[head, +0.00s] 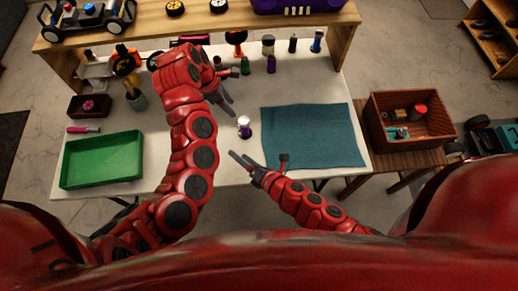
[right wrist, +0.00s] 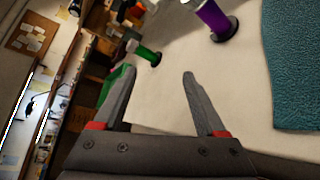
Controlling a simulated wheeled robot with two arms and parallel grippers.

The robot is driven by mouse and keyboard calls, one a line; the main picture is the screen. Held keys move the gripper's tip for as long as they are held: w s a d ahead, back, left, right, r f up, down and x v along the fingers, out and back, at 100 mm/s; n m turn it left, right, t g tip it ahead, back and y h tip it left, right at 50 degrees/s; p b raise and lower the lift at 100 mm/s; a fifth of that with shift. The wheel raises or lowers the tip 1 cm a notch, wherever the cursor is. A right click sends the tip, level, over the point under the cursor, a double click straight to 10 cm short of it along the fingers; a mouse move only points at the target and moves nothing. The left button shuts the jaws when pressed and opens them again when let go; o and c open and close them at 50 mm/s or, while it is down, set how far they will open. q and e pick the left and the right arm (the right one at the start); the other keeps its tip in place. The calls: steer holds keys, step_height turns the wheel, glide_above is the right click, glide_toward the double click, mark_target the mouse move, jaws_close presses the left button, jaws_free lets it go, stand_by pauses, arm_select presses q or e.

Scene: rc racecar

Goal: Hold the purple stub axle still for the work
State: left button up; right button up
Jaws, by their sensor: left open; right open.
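A small purple-and-white upright piece (head: 244,128), which looks like the purple stub axle, stands on the white table left of the teal mat. In the right wrist view a purple cylinder with a dark round end (right wrist: 213,17) shows at the top edge, partly cut off; I cannot tell for sure that it is the same piece. My left gripper (head: 233,95) is open and empty, above and slightly left of the piece in the head view. My right gripper (head: 239,155) is open just below it, not touching. Its fingers (right wrist: 157,85) show empty in the right wrist view.
The teal mat (head: 312,137) lies at the right and a green tray (head: 102,160) at the left. Several small bottles, including a purple one (head: 271,64), stand at the back below a wooden shelf (head: 215,24). A brown crate (head: 440,141) stands on the side table.

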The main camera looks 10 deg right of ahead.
mark_target(242, 122)
steer(key=d+n+h, duration=0.1)
steer(key=f+n, duration=0.1)
steer(key=d+n+h, duration=0.1)
steer(key=n, duration=0.1)
steer(key=shift+w+d+f+h, duration=0.3)
steer(key=shift+f, duration=0.1)
steer(key=d+n, duration=0.1)
steer(key=w+d+n+h, duration=0.1)
steer(key=shift+r+n+t+h, duration=0.3)
steer(key=shift+r+t, duration=0.05)
steer(key=shift+t, duration=0.05)
steer(key=shift+n+t+h, duration=0.4)
steer(key=shift+h, duration=0.1)
steer(key=x, duration=1)
steer(key=d+r+x, duration=0.1)
steer(key=x, duration=0.4)
steer(key=shift+w+a+f, duration=0.1)
steer(key=shift+w+f, duration=0.05)
steer(key=shift+w, duration=0.45)
steer(key=shift+w+f, duration=0.2)
steer(key=shift+w, duration=0.1)
steer(key=shift+w+a+f, duration=0.25)
steer(key=shift+w+a, duration=0.1)
steer(key=shift+w, duration=0.05)
